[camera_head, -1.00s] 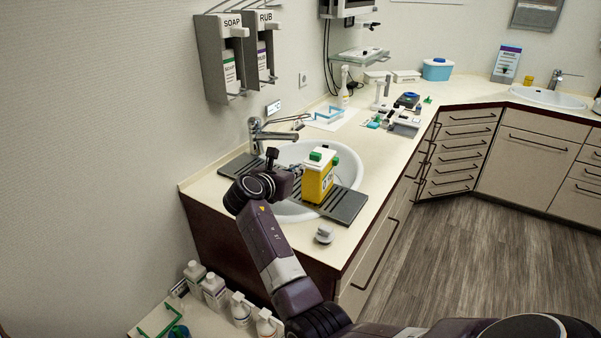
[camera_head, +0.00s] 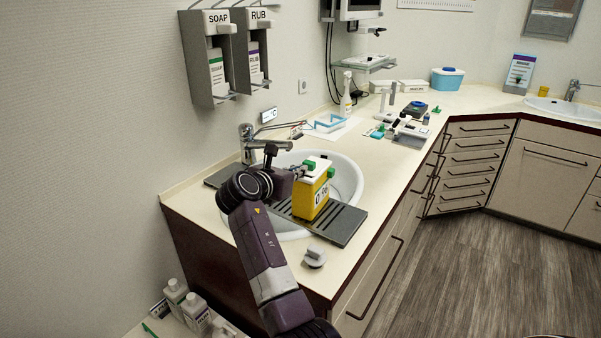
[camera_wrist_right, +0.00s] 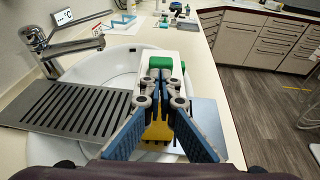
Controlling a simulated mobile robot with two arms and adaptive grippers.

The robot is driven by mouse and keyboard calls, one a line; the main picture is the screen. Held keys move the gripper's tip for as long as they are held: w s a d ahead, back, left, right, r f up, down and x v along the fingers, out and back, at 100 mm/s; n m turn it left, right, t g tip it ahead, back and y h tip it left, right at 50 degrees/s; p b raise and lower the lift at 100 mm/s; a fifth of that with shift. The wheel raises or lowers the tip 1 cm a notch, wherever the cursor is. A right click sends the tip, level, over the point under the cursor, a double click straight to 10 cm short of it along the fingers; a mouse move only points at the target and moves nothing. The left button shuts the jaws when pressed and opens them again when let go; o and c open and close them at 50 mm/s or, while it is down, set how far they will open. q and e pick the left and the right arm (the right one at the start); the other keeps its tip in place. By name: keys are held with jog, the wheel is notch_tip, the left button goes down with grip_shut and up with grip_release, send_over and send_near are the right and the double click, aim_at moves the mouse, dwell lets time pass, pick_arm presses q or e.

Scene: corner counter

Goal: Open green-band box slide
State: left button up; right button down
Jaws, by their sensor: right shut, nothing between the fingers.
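A yellow box (camera_head: 311,198) with a white top and dark marks on its front stands upright on the dark slotted board across the sink. It has a green piece (camera_head: 309,165) on top and another green piece (camera_head: 331,171) at its right side. My right gripper (camera_head: 303,171) is at the box's upper left and partly overlaps it. In the right wrist view the gripper (camera_wrist_right: 161,78) is shut and empty, with the box's white top (camera_wrist_right: 140,72) and green block (camera_wrist_right: 160,62) just beyond the fingertips. Whether they touch cannot be told. My left gripper is out of view.
The slotted board (camera_head: 345,224) spans the white sink (camera_head: 346,172), with a tap (camera_head: 255,142) behind. A grey knob-like item (camera_head: 315,257) sits on the front counter. Soap and rub dispensers (camera_head: 232,50) hang on the wall. Small items lie farther along the counter.

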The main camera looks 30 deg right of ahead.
aim_at(309, 162)
jog(key=d+p, duration=0.1)
jog(key=w+d+p, duration=0.2)
jog(key=d+p, duration=0.1)
jog(key=shift+d+r, duration=0.1)
jog(key=shift+r, duration=0.1)
jog(key=shift+w+d+f, duration=0.1)
jog(key=shift+w+d, duration=0.1)
jog(key=shift+d, duration=0.15)
jog(key=shift+w+d+f, duration=0.1)
jog(key=shift+f, duration=0.05)
